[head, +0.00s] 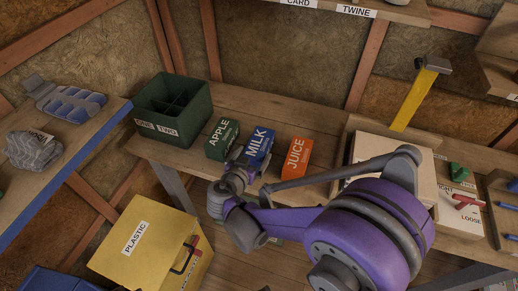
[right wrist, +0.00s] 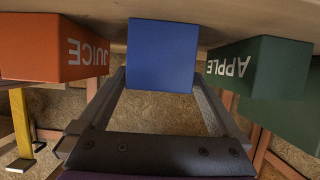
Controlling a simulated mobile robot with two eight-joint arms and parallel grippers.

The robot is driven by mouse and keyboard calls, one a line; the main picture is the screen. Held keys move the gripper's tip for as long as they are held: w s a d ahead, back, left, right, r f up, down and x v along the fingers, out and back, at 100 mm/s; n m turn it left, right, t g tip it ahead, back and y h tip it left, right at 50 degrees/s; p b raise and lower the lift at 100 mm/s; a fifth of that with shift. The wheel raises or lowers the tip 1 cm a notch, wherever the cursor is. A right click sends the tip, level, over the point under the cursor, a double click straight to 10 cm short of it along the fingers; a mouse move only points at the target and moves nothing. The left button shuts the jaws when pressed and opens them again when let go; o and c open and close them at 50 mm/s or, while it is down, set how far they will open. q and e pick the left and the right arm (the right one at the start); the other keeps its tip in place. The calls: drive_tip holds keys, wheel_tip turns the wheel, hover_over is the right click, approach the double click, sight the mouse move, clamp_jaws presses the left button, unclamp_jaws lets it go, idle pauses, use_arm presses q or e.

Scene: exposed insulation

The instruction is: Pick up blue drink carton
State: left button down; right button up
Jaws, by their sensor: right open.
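The blue drink carton (head: 258,146), labelled MILK, stands on the wooden workbench (head: 330,119) between the green APPLE carton (head: 222,138) and the orange JUICE carton (head: 295,157). My right gripper (head: 240,161) is at the near side of the blue carton. In the right wrist view, which looks upside down, the blue carton (right wrist: 161,55) fills the gap between the tips of my open right gripper (right wrist: 160,80). I cannot tell how far the fingers reach along its sides. The head view partly hides the fingers behind my wrist. My left gripper is not in view.
In the right wrist view the JUICE carton (right wrist: 45,48) and the APPLE carton (right wrist: 262,66) flank the fingers closely. A dark green divided box (head: 170,128) stands left on the bench. A yellow PLASTIC bin (head: 120,262) is below.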

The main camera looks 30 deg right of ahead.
sight(259, 148)
drive_tip(key=shift+x, duration=2.75)
drive_tip(key=shift+f, duration=0.1)
drive_tip(key=c, duration=1.1)
drive_tip(key=shift+c, duration=0.2)
